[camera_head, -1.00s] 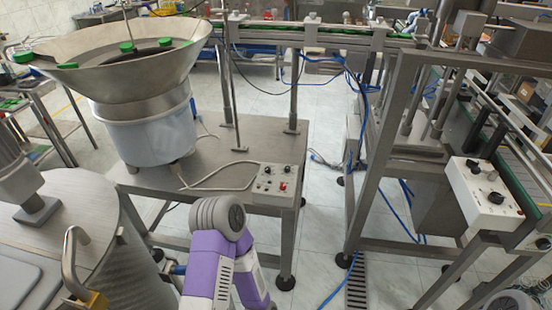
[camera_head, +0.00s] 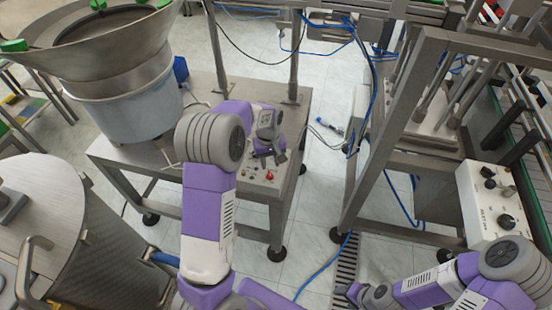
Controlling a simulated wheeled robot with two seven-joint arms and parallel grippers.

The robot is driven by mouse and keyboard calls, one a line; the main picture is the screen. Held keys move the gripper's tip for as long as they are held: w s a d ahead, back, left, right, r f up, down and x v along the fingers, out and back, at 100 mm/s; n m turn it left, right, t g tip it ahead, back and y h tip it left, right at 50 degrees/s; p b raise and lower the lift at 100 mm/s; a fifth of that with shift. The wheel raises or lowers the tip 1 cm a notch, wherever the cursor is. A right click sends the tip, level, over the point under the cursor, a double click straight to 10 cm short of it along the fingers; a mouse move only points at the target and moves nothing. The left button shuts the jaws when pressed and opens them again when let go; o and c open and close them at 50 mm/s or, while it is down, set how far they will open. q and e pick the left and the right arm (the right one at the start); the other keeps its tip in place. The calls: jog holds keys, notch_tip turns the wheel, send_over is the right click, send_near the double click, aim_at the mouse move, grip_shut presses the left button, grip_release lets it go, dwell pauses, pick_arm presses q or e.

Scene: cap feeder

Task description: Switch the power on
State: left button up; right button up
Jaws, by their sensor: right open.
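The control box (camera_head: 258,181) with small knobs and red controls sits at the front right corner of the steel feeder table. A red switch (camera_head: 269,174) shows on its face. My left gripper (camera_head: 270,158) is over the back part of this box, its dark fingers close above the panel. It hides the upper controls, and I cannot tell whether it touches any of them or how far its jaws are apart. My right gripper (camera_head: 366,296) is open at the bottom edge, low and away from the box.
The cap feeder bowl (camera_head: 110,50) with green caps stands at the left of the feeder table (camera_head: 130,172). A second control box (camera_head: 478,207) with black knobs is on the conveyor frame at right. A steel drum (camera_head: 85,250) is at lower left.

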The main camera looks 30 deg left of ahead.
aim_at(270, 174)
pick_arm(q)
jog(key=shift+w+a+r, duration=0.2)
jog(key=shift+w, duration=0.1)
jog(key=f, duration=0.2)
jog(key=f+b, duration=0.1)
jog(key=f, duration=0.4)
jog(key=shift+s+b, duration=0.25)
jog(key=shift+b, duration=0.1)
jog(key=shift+r, duration=0.1)
grip_shut()
